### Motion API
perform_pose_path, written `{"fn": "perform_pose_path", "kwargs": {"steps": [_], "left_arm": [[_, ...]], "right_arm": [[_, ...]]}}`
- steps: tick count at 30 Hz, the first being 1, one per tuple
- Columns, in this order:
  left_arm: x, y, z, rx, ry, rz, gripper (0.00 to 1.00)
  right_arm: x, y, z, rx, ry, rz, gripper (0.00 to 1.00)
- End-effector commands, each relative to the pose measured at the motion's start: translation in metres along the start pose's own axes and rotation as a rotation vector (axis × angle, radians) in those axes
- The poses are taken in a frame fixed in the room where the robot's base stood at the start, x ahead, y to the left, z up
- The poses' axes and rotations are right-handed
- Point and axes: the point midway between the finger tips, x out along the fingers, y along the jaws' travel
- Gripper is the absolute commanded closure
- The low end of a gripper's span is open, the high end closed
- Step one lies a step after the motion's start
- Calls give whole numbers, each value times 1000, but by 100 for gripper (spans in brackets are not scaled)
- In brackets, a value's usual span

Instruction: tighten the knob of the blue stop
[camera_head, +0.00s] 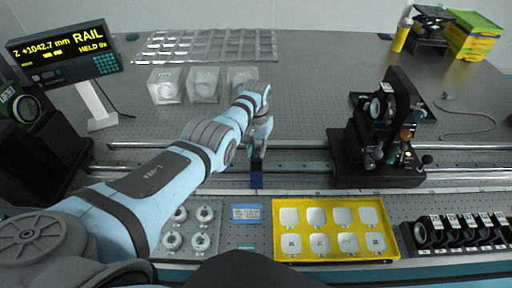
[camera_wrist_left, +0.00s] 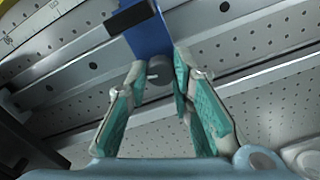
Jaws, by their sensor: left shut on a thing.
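The blue stop (camera_head: 256,182) sits at the front rail, just above the scale strip in the head view. It also shows at the top of the left wrist view (camera_wrist_left: 149,38) as a blue block with a dark patch. Its small grey knob (camera_wrist_left: 158,76) points toward my left wrist camera. My left gripper (camera_head: 258,150) is on the far side of the stop, and in the left wrist view its teal-padded fingers (camera_wrist_left: 157,80) are closed on the knob from both sides. The fingers partly hide the knob. My right gripper is not in view.
A black optics carriage (camera_head: 375,165) stands on the rails (camera_head: 300,147) to the right. A yellow tray (camera_head: 332,252) with white pieces, a grey tray of round parts (camera_head: 190,243) and a black lens rack (camera_head: 455,235) line the front. A display (camera_head: 65,55) reads "RAIL HELD".

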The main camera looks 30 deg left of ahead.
Motion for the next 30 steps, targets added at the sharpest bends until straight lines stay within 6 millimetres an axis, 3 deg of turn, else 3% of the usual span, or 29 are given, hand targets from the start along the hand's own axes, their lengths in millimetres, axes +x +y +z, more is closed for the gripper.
{"fn": "perform_pose_path", "kwargs": {"steps": [30], "left_arm": [[1,-2,2,-960,-2,-3,100]], "right_arm": [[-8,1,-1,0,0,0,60]]}}
